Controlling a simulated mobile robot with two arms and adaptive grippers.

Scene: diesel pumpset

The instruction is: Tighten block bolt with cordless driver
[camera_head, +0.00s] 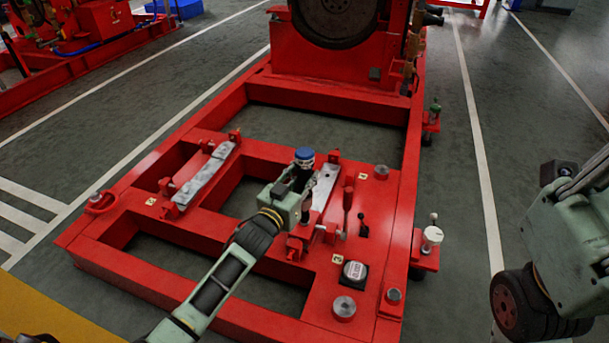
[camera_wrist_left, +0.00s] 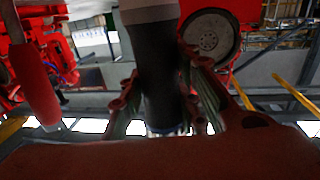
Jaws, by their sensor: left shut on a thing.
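My left gripper (camera_head: 305,178) is shut on the cordless driver (camera_head: 304,155), a dark upright body with a blue end on top. The driver's dark body also shows between the fingers in the left wrist view (camera_wrist_left: 160,75). The driver is in front of the right mounting block (camera_head: 325,187), a grey metal bar between red brackets on the red base frame. A second grey block (camera_head: 205,175) lies to the left, with small red bolt fittings around it. I cannot tell which bolt is meant, nor whether the driver touches one. My right gripper is out of view.
The red base frame (camera_head: 387,215) has open gaps between its beams. A red lever (camera_head: 348,197) and a small black lever (camera_head: 363,226) stand just right of the driver. A large dark flywheel (camera_head: 337,18) is at the back.

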